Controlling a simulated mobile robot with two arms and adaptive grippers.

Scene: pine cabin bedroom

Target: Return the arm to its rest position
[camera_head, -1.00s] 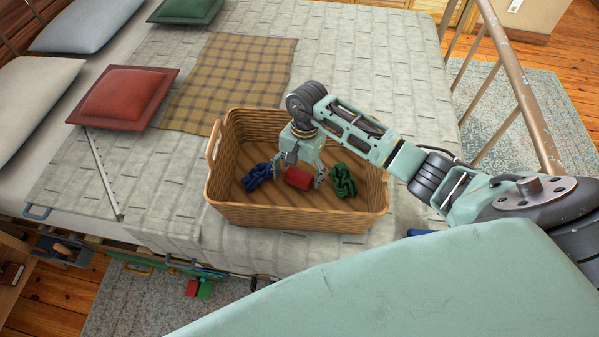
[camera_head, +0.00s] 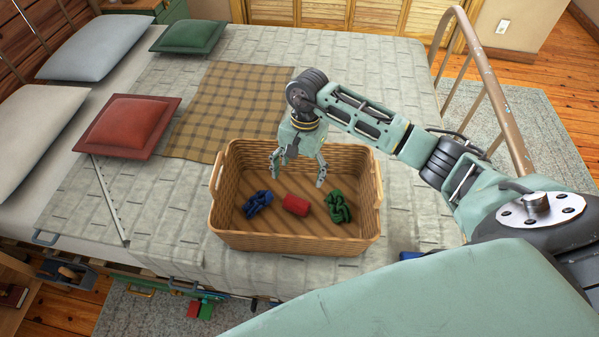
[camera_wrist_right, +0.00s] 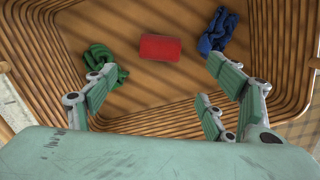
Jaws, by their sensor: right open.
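My right gripper (camera_head: 298,172) is open and empty, above the wicker basket (camera_head: 290,243) on the bed. Its fingers point down, apart from the things below. In the basket lie a dark blue knotted item (camera_head: 257,203), a red block-like item (camera_head: 296,205) and a green knotted item (camera_head: 339,207), in a row from left to right. In the right wrist view the red item (camera_wrist_right: 160,48) lies beyond the spread fingers (camera_wrist_right: 165,90), with the green item (camera_wrist_right: 104,64) at left and the blue item (camera_wrist_right: 218,33) at right. My left gripper is not in view.
The bed (camera_head: 380,60) has a metal foot rail (camera_head: 492,85) at the right, close behind my right arm. A red cushion (camera_head: 128,122), a green cushion (camera_head: 188,37) and a plaid cloth (camera_head: 230,110) lie left of and beyond the basket.

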